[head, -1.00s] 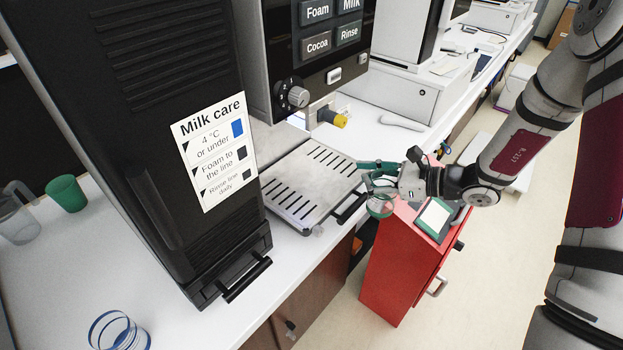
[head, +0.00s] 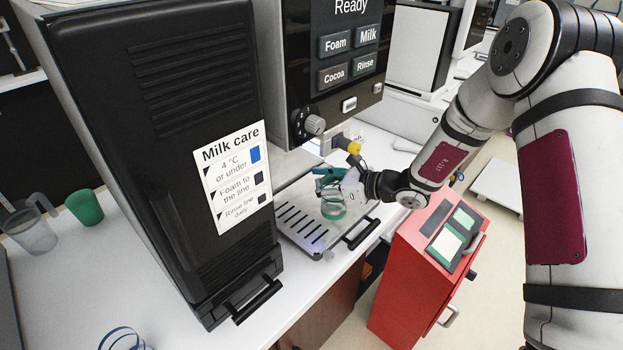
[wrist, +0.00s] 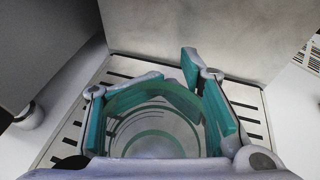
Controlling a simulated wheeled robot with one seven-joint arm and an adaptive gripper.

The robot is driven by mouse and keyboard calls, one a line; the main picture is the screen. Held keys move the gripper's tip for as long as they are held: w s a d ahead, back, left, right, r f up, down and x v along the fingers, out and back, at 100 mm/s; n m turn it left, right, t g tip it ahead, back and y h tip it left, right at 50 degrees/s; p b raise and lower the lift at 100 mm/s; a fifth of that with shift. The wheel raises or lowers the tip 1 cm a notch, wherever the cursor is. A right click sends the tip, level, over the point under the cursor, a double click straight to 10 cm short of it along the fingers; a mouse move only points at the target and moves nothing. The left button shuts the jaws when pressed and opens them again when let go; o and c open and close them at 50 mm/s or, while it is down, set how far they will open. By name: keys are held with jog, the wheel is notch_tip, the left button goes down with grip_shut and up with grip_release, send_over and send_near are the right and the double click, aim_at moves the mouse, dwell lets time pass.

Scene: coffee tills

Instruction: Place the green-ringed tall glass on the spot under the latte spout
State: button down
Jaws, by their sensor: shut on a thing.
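The green-ringed glass (head: 333,209) is clear and sits in my gripper (head: 338,180), over the slotted drip tray (head: 296,226) of the drinks machine. In the wrist view the green-padded fingers of my gripper (wrist: 172,82) close around the glass (wrist: 152,128), and I look down into it with the tray (wrist: 62,142) below. I cannot tell whether its base touches the tray. No latte label or marked spot is readable.
A black milk cooler (head: 160,130) stands left of the tray. A green cup (head: 84,207), a clear jug (head: 30,232) and a blue-ringed glass (head: 122,338) are on the white counter. A red cabinet (head: 405,285) stands right of the counter. The tray has a black front handle (head: 362,233).

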jog(key=shift+w+a, duration=0.25)
jog(key=shift+a, duration=0.25)
jog(key=shift+w+a, duration=0.2)
jog(key=shift+a, duration=0.3)
jog(key=shift+d, duration=0.1)
jog(key=shift+f, duration=0.2)
jog(key=c, duration=0.8)
grip_release()
jog(key=shift+o, duration=0.2)
jog(key=shift+r, duration=0.15)
jog(key=s+d, duration=0.5)
jog(key=d, duration=0.7)
jog(key=shift+s+r+b, duration=0.15)
jog(key=shift+s+b, duration=0.15)
